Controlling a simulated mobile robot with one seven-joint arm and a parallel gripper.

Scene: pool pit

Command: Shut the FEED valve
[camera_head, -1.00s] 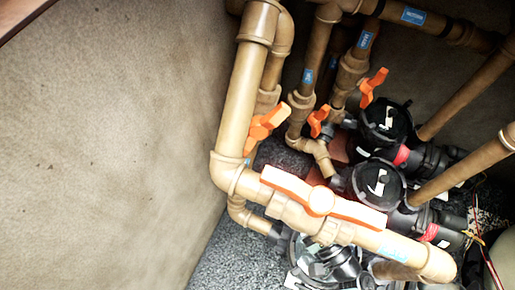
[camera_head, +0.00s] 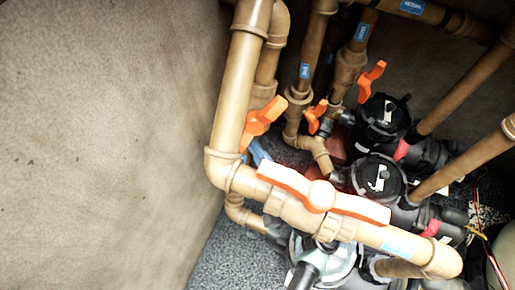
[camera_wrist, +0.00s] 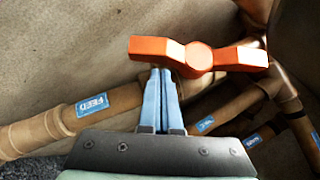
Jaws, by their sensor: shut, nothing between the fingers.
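The FEED label (camera_wrist: 92,107) is on a tan pipe (camera_wrist: 112,102) in the wrist view. An orange valve handle (camera_wrist: 198,57) stands over that pipe's line, slightly skewed to it. In the head view it appears to be the orange handle (camera_head: 262,118) beside the tall pipe at centre left. My gripper (camera_wrist: 160,73) is shut and empty, its blue fingertips at the underside of the handle's left arm. I cannot tell whether they touch. In the head view my blue fingers (camera_head: 258,152) show just below the handle, partly hidden by the front pipe.
A long orange-and-white handle (camera_head: 321,194) lies along the front pipe, above my arm. Smaller orange handles (camera_head: 371,80) and (camera_head: 315,116) stand farther back. Black pumps (camera_head: 383,117) crowd the right. A bare wall (camera_head: 100,150) is at left, with gravel (camera_head: 228,262) below.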

